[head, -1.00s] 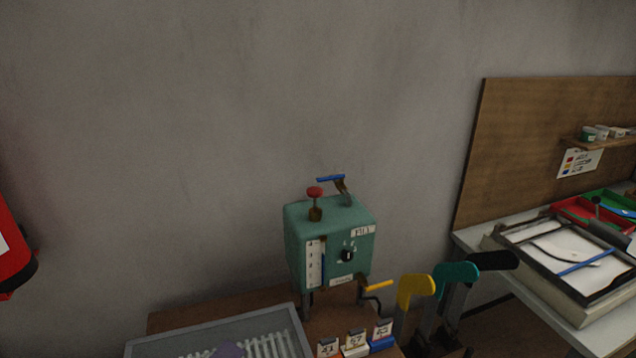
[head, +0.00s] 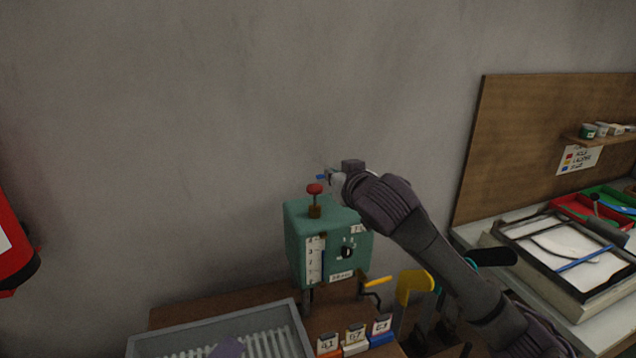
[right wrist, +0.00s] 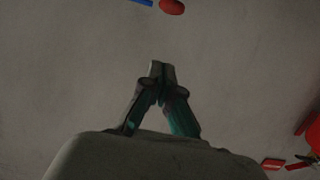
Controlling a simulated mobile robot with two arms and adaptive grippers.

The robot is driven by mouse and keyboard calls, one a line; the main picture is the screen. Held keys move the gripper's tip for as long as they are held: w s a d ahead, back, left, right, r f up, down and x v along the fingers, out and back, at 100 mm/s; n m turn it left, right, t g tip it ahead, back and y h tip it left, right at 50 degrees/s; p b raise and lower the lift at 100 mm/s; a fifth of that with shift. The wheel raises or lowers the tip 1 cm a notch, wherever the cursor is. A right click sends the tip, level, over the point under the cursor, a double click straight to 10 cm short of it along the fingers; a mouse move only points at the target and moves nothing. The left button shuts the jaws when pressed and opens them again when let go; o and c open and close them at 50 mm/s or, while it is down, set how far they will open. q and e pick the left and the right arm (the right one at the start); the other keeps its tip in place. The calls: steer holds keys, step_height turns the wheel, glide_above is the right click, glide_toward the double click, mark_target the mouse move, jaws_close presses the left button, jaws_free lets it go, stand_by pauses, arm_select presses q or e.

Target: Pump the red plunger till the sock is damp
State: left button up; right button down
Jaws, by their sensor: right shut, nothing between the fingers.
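The red plunger (head: 315,189) stands up on top of a green box-shaped machine (head: 318,218), on a thin stem. Its red knob also shows at the top edge of the right wrist view (right wrist: 171,6). My right gripper (head: 336,181) is just right of the knob, above the machine's top, and looks apart from it. In the right wrist view its fingers (right wrist: 161,68) are together with nothing between them. My left gripper is not in view.
A blue handle (head: 322,177) stands behind the plunger, mostly hidden by my gripper. A yellow crank (head: 377,282) sticks out at the machine's lower right. Numbered blocks (head: 355,340) stand in front. The grey tray (head: 140,346) is at lower left.

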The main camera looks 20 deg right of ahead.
steer(key=shift+w+f, duration=0.1)
steer(key=shift+w, duration=0.05)
steer(key=p, duration=0.4)
glide_above(317, 192)
step_height(317, 192, down, 2)
steer(key=shift+d+f, duration=0.1)
step_height(317, 192, down, 3)
steer(key=shift+r+p, duration=0.15)
steer(key=shift+p, duration=0.45)
steer(key=shift+f, duration=0.8)
steer(key=shift+f, duration=0.1)
step_height(317, 192, down, 3)
steer(key=shift+f+b, duration=0.2)
steer(key=shift+b, duration=0.95)
steer(key=shift+f, duration=0.1)
